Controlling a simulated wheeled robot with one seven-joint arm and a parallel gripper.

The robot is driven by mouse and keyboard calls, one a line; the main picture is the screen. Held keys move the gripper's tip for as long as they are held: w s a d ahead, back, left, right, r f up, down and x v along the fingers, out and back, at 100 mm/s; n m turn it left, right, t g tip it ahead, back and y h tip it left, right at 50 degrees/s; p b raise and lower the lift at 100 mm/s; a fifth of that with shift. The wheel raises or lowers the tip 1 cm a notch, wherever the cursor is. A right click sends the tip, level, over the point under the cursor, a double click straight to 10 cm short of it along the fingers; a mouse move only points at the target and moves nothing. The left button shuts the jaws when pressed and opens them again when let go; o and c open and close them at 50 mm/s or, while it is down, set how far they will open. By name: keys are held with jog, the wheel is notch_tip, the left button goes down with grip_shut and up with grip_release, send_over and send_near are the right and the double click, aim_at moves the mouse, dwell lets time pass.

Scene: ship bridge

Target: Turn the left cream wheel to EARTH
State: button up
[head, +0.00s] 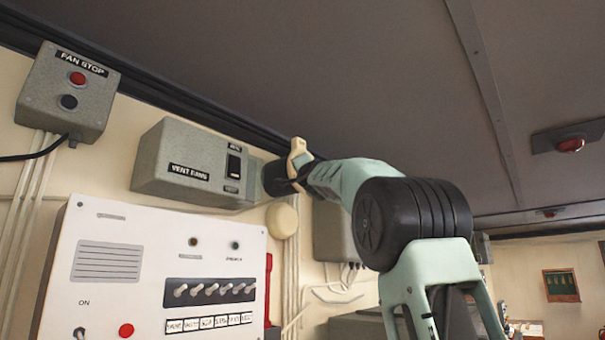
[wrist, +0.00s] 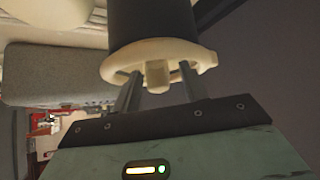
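A cream wheel (wrist: 208,60) with a block-like raised middle sits on the end of a thick black cylinder (wrist: 150,25) in the wrist view. In the head view the wheel (head: 299,150) shows nearly edge-on, with the black cylinder (head: 275,178) to its left. My gripper (wrist: 160,80) is at the wheel's face, its two fingers apart on either side of the raised middle, with small gaps visible. The fingertips meet or pass into the wheel; exact contact is hidden. In the head view my gripper (head: 312,172) is partly hidden by the wheel. No EARTH marking is readable.
A grey VENT FANS box (head: 160,150) is left of the wheel. A round cream knob-like thing (head: 282,220) is just below. A white switch panel (head: 140,235) stands lower left, a FAN STOP box (head: 70,90) upper left. The ceiling is close above.

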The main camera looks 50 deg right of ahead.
jog(key=shift+f, duration=0.1)
jog(key=shift+s+a+f, duration=0.15)
jog(key=shift+s+a, duration=0.05)
jog(key=shift+s, duration=0.05)
jog(key=b+v, duration=0.5)
jog(key=v, duration=1.1)
jog(key=shift+s+a, duration=0.15)
jog(key=shift+s, duration=0.15)
jog(key=shift+f, duration=0.1)
